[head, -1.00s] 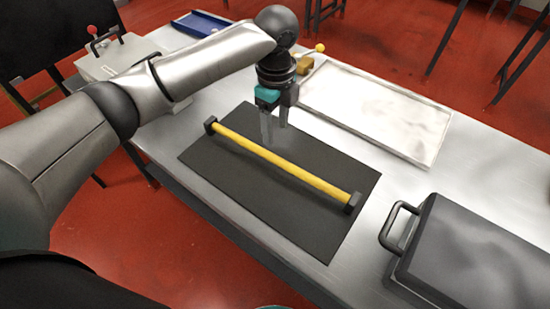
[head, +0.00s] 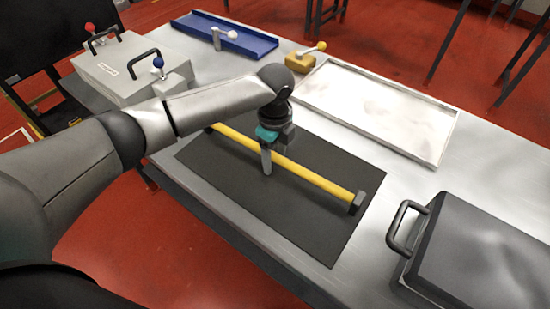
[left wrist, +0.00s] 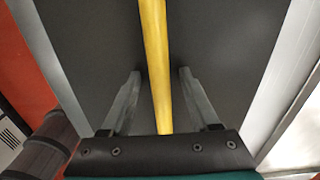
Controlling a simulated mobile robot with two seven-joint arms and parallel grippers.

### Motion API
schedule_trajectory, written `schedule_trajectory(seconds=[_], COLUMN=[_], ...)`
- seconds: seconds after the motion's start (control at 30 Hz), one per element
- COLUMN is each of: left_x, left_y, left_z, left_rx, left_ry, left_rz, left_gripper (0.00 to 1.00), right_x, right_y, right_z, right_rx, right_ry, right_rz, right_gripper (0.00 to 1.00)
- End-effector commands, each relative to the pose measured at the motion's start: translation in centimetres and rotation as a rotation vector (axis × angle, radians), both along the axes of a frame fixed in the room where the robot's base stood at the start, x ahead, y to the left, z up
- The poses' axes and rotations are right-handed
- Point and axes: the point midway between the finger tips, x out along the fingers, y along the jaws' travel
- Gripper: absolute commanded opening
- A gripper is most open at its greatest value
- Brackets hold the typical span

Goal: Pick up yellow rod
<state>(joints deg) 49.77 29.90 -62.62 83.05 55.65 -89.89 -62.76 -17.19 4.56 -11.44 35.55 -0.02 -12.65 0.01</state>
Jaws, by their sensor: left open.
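The yellow rod (head: 313,178) lies across a black mat (head: 300,225) on the metal table, with a dark block at each end. My left gripper (head: 271,160) is low over the rod, near its middle. In the left wrist view the rod (left wrist: 155,55) runs between the two open fingers of the gripper (left wrist: 160,80), with a gap on each side. The far-left end of the rod is partly hidden by my left arm in the head view. My right gripper is not in view.
A white tray (head: 440,150) lies behind the mat. A dark case with a handle (head: 470,245) stands at the right. A grey box (head: 125,70), a blue tray (head: 195,24) and a yellow block with a lever (head: 299,63) are at the back left.

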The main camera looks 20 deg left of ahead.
Motion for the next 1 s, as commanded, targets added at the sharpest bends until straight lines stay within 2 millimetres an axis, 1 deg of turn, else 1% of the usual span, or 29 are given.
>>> schedule_trajectory(seconds=[0.1, 0.63, 0.67, 1.0], left_x=[0.03, 0.02, 0.02, 0.01], left_y=[-0.02, -0.02, -0.01, 0.00], left_z=[0.11, 0.15, 0.15, 0.14], left_rx=[0.000, 0.000, 0.000, 0.000], left_ry=[-0.001, -0.001, -0.001, 0.000], left_rz=[0.000, 0.000, 0.000, 0.000], left_gripper=[0.62, 0.02, 0.00, 0.00], right_x=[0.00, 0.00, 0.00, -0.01], right_y=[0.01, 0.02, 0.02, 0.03], right_z=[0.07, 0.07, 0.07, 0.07], right_rx=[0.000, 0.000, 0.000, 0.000], right_ry=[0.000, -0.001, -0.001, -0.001], right_rz=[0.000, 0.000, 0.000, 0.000], right_gripper=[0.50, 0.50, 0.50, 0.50])
